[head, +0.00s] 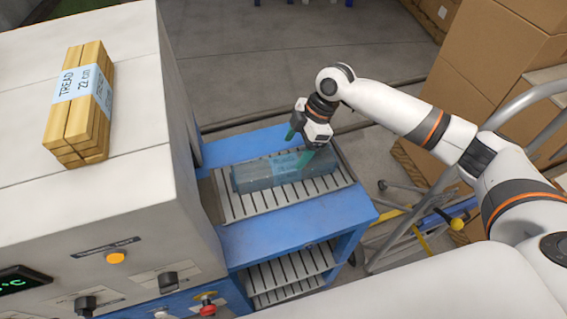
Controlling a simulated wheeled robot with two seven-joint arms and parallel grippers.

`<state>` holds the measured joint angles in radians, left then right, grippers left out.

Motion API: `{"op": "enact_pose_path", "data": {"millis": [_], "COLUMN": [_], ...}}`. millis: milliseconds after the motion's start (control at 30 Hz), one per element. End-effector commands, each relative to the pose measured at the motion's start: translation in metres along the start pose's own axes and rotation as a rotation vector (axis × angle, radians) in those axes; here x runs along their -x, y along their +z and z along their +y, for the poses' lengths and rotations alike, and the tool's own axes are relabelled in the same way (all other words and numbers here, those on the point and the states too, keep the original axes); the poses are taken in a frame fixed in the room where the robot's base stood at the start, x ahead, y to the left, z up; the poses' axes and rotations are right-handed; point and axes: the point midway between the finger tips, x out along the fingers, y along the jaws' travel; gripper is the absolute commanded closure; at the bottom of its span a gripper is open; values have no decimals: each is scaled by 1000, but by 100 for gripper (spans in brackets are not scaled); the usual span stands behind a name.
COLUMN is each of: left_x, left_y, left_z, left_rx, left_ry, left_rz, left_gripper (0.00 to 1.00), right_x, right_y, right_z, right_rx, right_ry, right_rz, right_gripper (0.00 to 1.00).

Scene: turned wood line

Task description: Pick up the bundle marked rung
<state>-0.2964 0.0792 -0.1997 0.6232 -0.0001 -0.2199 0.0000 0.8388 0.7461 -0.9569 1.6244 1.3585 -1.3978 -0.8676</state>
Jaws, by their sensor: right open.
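A grey-blue bundle (252,177) lies on the slatted roller bed in the blue frame. It has a pale blue band around its middle, and I cannot read any marking on it. My right gripper (299,147) is above this bundle, its green fingers spread apart with nothing held. One finger overlaps the band in the picture, and I cannot tell if it touches. A light wood bundle (88,128) with a pale blue band reading "TREAD 22 cm" lies on top of the white machine at left. No bundle with a readable "rung" shows. My left gripper is out of view.
The white machine (140,125) stands tall against the left end of the blue roller frame (300,232). Its front has knobs and a red button (208,308). Cardboard boxes (500,60) and a grey tube rail (530,95) stand at right. Open floor lies behind.

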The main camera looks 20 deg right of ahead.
Motion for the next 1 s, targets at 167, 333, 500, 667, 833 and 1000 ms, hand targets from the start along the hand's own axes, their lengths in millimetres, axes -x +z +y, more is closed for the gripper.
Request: {"op": "enact_pose_path", "data": {"millis": [167,333,500,667,833,1000], "left_x": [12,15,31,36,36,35], "left_y": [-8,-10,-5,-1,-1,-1], "left_z": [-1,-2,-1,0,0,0], "left_rx": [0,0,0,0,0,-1], "left_ry": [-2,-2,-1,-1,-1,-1], "left_rz": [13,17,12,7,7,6], "left_gripper": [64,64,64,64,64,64], "right_x": [-27,-38,-60,-83,-89,-89], "right_y": [2,2,6,5,4,4], "right_z": [0,0,0,0,-1,-1], "right_rx": [0,-1,-1,-2,-1,-1], "right_ry": [2,0,3,1,-1,-1], "right_rz": [0,0,0,0,1,1], "right_gripper": [24,24,24,24,24,29]}}
